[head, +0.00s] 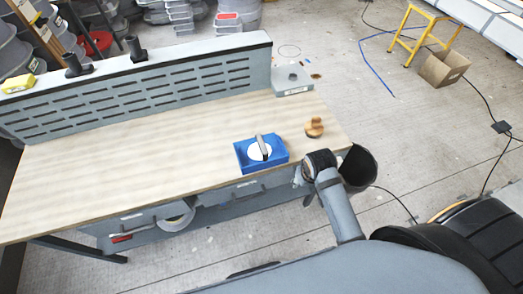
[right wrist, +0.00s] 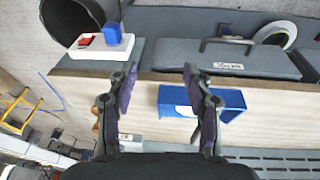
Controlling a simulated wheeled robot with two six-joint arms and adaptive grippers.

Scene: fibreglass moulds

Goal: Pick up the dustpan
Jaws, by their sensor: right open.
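A blue, tray-like piece (head: 243,152) lies near the table's front right edge, with a white disc and a grey upright handle-like part; I take it for the dustpan, though its shape is not clear. In the right wrist view the blue piece (right wrist: 234,100) is partly hidden behind the right-hand finger. My right gripper (right wrist: 160,75) is open and empty, its fingers apart above the table edge. In the head view the end of my right arm is just right of the blue piece, and its fingers cannot be made out. My left gripper is out of view.
A wooden knob-like item (head: 315,127) stands right of the blue piece. A black bin-like thing (head: 359,168) is by the table's right corner. A slotted grey panel (head: 140,92) lines the back. The left of the wooden tabletop (head: 110,175) is clear.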

